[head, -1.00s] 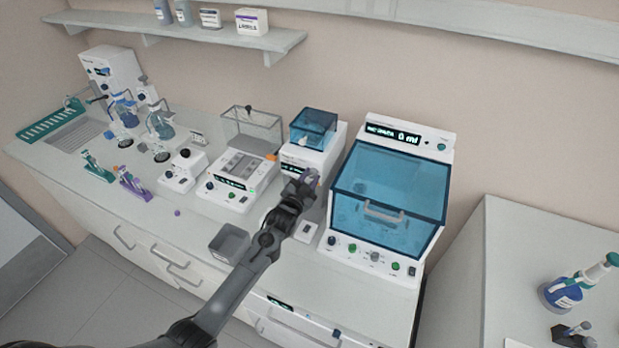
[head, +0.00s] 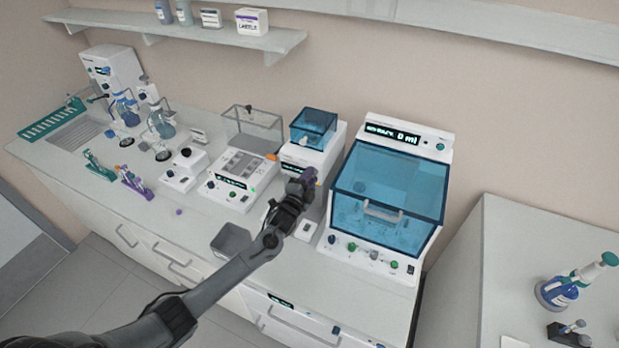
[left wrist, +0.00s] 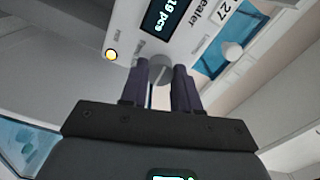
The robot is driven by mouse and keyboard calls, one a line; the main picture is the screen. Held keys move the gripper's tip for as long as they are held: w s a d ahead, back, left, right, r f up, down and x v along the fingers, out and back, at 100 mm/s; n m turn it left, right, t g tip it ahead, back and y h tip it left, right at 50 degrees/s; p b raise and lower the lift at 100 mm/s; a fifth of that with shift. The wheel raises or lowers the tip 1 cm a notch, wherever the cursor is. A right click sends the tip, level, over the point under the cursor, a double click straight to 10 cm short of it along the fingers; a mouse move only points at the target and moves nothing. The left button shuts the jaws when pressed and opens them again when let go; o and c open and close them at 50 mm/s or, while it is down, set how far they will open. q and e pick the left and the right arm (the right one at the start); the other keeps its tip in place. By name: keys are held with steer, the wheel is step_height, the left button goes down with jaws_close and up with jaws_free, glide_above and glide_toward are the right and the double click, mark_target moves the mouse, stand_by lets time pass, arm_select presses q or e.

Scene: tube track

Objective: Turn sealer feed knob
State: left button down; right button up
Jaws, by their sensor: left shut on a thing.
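The sealer (head: 315,155) is a white box with a blue see-through top, left of the large blue-lidded machine. In the left wrist view its front panel (left wrist: 190,28) shows a lit display, a yellow round button and a blue window. The grey round feed knob (left wrist: 159,68) sits between my left fingertips. My left gripper (head: 307,180) is at the sealer's front, and in the left wrist view its dark purple fingers (left wrist: 160,82) are shut on the knob. In the head view the gripper hides the knob. My right gripper is not in view.
The large blue-lidded machine (head: 341,246) stands close to the right of the gripper. A white instrument with a clear cover (head: 232,190) stands to the left. A grey open bin (head: 232,240) and a small white device (head: 307,229) lie near the counter's front edge.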

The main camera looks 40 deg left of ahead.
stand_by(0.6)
arm_select(q)
steer(key=c, duration=0.8)
jaws_free()
steer(key=shift+b+v, duration=0.3)
steer(key=shift+v, duration=5.1)
